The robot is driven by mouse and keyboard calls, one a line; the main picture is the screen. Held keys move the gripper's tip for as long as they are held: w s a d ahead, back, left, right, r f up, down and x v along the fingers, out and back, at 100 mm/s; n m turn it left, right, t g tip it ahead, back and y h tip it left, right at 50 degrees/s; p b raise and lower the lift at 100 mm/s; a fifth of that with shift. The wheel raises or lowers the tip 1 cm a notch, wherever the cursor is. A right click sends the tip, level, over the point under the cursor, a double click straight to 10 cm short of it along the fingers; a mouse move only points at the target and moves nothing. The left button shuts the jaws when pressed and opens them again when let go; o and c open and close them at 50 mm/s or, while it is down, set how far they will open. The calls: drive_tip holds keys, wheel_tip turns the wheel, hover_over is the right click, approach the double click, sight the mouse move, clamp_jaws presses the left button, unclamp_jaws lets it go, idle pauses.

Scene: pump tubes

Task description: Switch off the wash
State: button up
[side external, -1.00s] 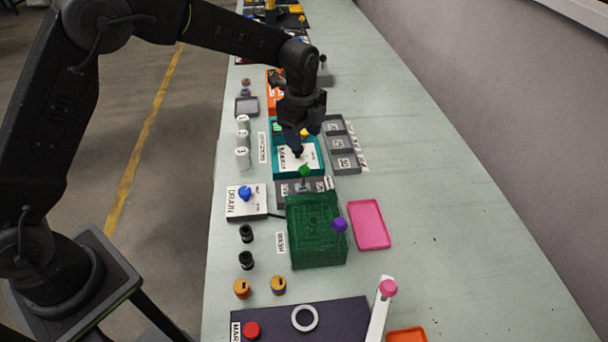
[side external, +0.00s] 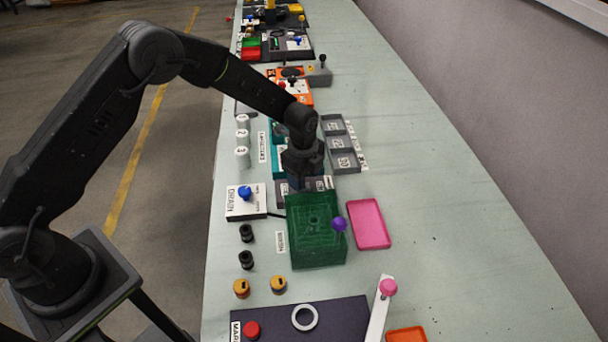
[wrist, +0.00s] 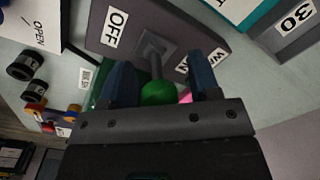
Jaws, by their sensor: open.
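The switch is a grey box (side external: 283,196) behind the green tank (side external: 316,232). In the wrist view its slanted grey panel (wrist: 95,38) carries an OFF label (wrist: 115,27) and a partly covered ON label (wrist: 183,68). A grey lever with a green ball knob (wrist: 159,93) rises from the panel. My gripper (wrist: 162,82) is open, with one blue finger on each side of the knob and gaps showing. In the side view my gripper (side external: 297,182) is low over the switch and hides the knob. I cannot tell which way the lever leans.
A white DRAIN box (side external: 246,206) with a blue knob stands to the left. A pink tray (side external: 369,224) lies to the right. Grey numbered trays (side external: 341,145) and a teal station (side external: 277,135) are behind. The bench's right side is clear.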

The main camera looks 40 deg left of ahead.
drive_tip(key=shift+c, duration=0.2)
clamp_jaws()
idle(0.4)
